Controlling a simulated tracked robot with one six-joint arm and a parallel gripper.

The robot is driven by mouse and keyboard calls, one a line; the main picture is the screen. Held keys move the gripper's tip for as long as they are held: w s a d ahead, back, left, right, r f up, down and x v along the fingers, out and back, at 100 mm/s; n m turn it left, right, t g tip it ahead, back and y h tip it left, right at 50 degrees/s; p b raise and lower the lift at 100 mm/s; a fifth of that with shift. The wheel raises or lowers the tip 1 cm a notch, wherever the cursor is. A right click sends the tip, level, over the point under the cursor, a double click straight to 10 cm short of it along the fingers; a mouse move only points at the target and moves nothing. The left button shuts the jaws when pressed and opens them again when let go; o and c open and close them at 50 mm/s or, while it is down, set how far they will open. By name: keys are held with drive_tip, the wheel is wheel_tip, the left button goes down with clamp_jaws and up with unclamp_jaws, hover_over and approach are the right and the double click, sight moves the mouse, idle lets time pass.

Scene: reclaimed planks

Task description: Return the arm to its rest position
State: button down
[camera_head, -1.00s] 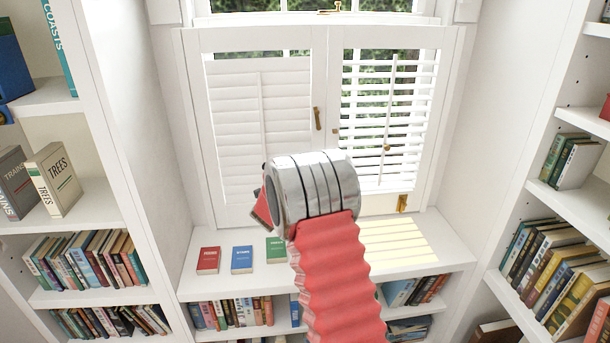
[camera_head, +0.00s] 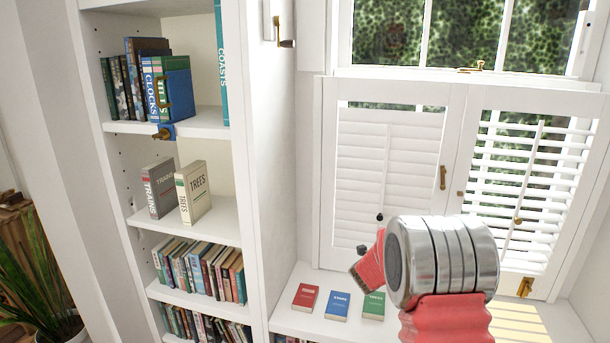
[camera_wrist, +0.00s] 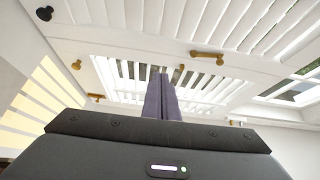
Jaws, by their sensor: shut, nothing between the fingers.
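My gripper (camera_wrist: 161,78) shows in the wrist view as two slim purple-grey fingers side by side, pressed together and empty. The fingers point toward the white shutters (camera_wrist: 185,35), with no contact visible. In the head view my arm, with a silver joint and red ribbed sleeve, stands at the lower right in front of the window; the fingers cannot be made out there.
White shutters (camera_head: 385,180) with brass fittings stand behind the arm. Red (camera_head: 305,297), blue (camera_head: 337,305) and green (camera_head: 373,306) books lie on the sill counter. A bookcase (camera_head: 258,150) stands left, a plant (camera_head: 35,285) lower left.

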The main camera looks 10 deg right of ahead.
drive_tip(key=w+a+f+n+y, duration=0.2)
drive_tip(key=a+f+n+y, duration=0.55)
drive_tip(key=f, duration=0.25)
drive_tip(key=s+a+n+g+y, duration=0.1)
drive_tip(key=s+a+n+y, duration=0.25)
drive_tip(key=a+n, duration=0.2)
drive_tip(key=s+a+n+g+y, duration=0.1)
drive_tip(key=s+a+n+y, duration=0.25)
drive_tip(key=a, duration=0.35)
drive_tip(key=s+a+r+n+g, duration=0.1)
drive_tip(key=s+a+r+n, duration=0.15)
drive_tip(key=s, duration=0.45)
drive_tip(key=s+a+r+n+g+y, duration=0.1)
drive_tip(key=s+a+n+g, duration=0.15)
drive_tip(key=s, duration=0.45)
drive_tip(key=s+a+r+n+g, duration=0.1)
drive_tip(key=s+a+n, duration=0.25)
drive_tip(key=s, duration=0.35)
drive_tip(key=s+r+n, duration=0.1)
drive_tip(key=s+r, duration=0.3)
drive_tip(key=s, duration=0.3)
drive_tip(key=s+d+r+n+t, duration=0.1)
drive_tip(key=s+r+n, duration=0.1)
drive_tip(key=s+r, duration=0.3)
drive_tip(key=shift+s+r+n+h, duration=0.25)
drive_tip(key=shift+s+h, duration=0.2)
drive_tip(key=shift+s, duration=1.25)
